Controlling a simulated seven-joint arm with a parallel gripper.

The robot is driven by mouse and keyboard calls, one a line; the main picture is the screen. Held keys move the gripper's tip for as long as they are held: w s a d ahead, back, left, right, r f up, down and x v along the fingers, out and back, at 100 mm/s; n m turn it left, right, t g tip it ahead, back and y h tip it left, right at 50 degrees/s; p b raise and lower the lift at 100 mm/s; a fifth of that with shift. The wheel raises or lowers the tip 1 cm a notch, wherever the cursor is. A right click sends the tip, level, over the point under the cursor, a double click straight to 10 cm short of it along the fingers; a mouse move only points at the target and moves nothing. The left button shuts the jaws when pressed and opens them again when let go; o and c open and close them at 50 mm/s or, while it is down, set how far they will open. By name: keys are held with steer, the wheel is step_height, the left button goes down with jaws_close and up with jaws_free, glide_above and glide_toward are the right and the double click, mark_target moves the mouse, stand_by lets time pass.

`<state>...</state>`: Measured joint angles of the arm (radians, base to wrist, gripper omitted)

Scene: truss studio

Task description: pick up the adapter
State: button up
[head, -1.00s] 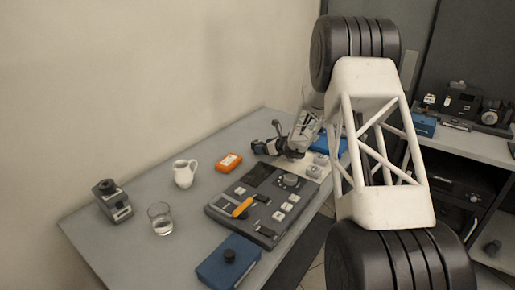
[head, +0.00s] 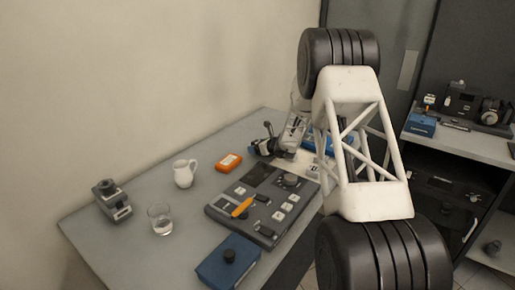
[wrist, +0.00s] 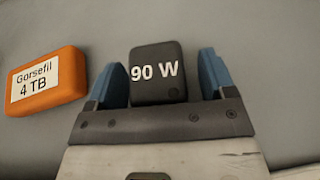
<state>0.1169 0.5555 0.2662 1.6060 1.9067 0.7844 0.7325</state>
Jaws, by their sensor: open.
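The adapter (wrist: 158,88) is a small black block marked "90 W", lying on the grey tabletop in the wrist view. My gripper (wrist: 160,66) is open, with one blue finger on each side of the adapter. The left finger looks very close to the adapter's side; I cannot tell if they touch. A narrow gap shows at the right finger. In the head view my gripper (head: 262,149) is low over the table's far part, and I cannot make out the adapter there.
An orange drive (wrist: 45,80) labelled "Gorsefil 4 TB" lies just left of my gripper; it also shows in the head view (head: 229,162). A control panel (head: 262,206), white jug (head: 184,174), glass (head: 161,218) and blue box (head: 229,262) stand nearer.

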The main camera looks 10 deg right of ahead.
mark_target(257, 142)
steer(key=shift+c, duration=0.2)
stand_by(0.4)
steer(key=c, duration=1)
steer(key=shift+r, duration=5)
